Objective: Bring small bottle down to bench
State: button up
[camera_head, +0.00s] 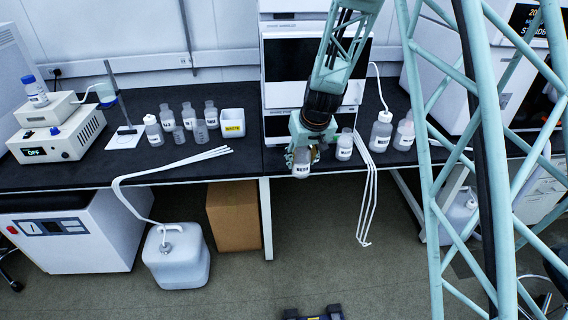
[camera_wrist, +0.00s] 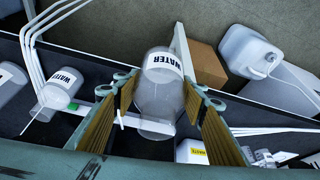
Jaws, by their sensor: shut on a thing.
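My gripper (camera_head: 303,150) is shut on a small clear bottle (camera_head: 302,168) with a white label, near the bench's front edge in the head view. In the wrist view the bottle (camera_wrist: 160,95) sits between the two ribbed fingers of my gripper (camera_wrist: 160,100), and its label reads WATER. The bottle looks empty or clear-filled. The dark bench (camera_head: 240,165) lies behind and below it; the bottle's base overlaps the front edge in the head view. The gap between base and bench top cannot be told.
A similar bottle (camera_head: 344,145) stands just right of my gripper. White tubes (camera_head: 367,205) hang over the edge beside it. The chromatography stack (camera_head: 285,75) is behind. Free bench lies left of my gripper.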

jog(key=shift+s+a+f, duration=0.25)
jog(key=shift+a+f, duration=0.2)
jog(key=shift+a, duration=0.35)
jog(key=shift+w, duration=0.15)
jog(key=w+a+f, duration=0.1)
jog(key=w+a, duration=0.4)
jog(key=w, duration=0.9)
jog(key=shift+a+f, duration=0.15)
jog(key=shift+f, duration=0.05)
jog(key=shift+w, duration=0.1)
jog(key=shift+w+a+f+b, duration=0.15)
jog(key=shift+w+f+b, duration=0.1)
jog(key=shift+b, duration=0.1)
jog(key=shift+f+b, duration=0.55)
jog(key=shift+f, duration=1)
jog(key=shift+f, duration=0.15)
jog(key=o, duration=1)
jog(key=shift+c, duration=0.2)
